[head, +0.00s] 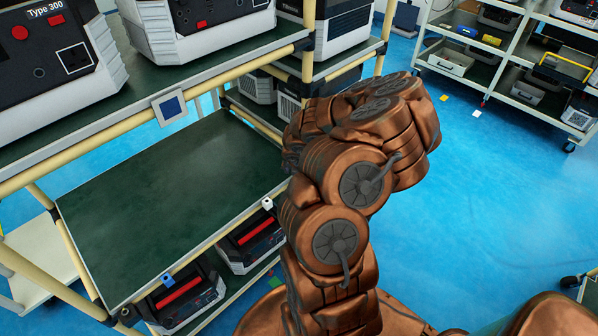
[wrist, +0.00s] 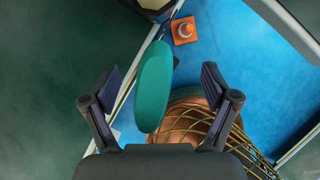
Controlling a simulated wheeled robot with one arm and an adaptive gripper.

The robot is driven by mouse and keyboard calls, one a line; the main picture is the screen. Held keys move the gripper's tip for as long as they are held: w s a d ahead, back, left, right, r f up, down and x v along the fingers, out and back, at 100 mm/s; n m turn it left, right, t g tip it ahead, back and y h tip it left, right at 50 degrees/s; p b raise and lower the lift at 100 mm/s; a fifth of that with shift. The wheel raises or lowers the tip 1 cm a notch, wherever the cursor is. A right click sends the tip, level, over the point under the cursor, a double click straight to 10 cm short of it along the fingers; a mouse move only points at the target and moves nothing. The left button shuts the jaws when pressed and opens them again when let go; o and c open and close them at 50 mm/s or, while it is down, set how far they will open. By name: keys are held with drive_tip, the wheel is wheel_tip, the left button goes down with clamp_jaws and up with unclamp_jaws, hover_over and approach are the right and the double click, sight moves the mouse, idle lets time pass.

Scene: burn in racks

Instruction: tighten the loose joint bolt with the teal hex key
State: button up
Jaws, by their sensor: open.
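In the wrist view, a long rounded teal piece (wrist: 154,88), which looks like the handle of the teal hex key, shows between my fingers. A thin dark shaft seems to run from its upper end. My gripper (wrist: 163,80) is open, with a gap on each side of the teal piece. I cannot tell how far the piece is beyond the fingertips. In the head view, my gripper is hidden behind my copper-coloured arm and the key is not seen. I cannot make out the loose joint bolt in either view.
An empty dark green shelf (head: 160,200) lies left of my arm, under a shelf with a Type 300 unit (head: 55,70). Units with red handles (head: 180,292) stand below. Blue floor (head: 480,190) is open to the right. The wrist view shows an orange cone (wrist: 184,31) and a yellow wire basket (wrist: 222,132).

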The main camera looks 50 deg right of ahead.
drive_tip(key=shift+w+d+r, duration=0.2)
drive_tip(key=shift+d+r, duration=0.05)
